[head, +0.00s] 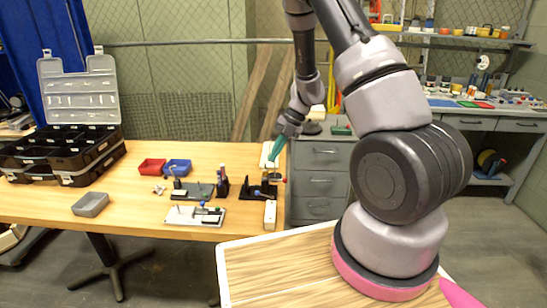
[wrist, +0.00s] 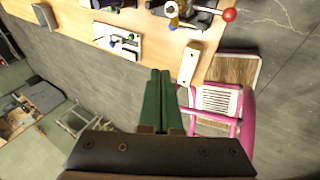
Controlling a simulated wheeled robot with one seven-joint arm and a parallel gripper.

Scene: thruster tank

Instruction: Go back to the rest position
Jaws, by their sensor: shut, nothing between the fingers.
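My gripper (head: 276,149) is at the end of my arm, above the right edge of the wooden table (head: 130,208). Its green fingers point down and a little to the left in the head view. In the wrist view the green fingers (wrist: 160,97) lie side by side and closed, with nothing between them. The gripper appears raised above the small fixtures at the table's right end and touches none that I can see.
A black fixture with a red knob (head: 262,190) and a white block (head: 270,214) stand near the table's right edge. A white board (head: 195,216), red bin (head: 151,167), blue bin (head: 177,167) and open toolbox (head: 70,150) lie leftward. A grey drawer cabinet (head: 318,180) stands behind.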

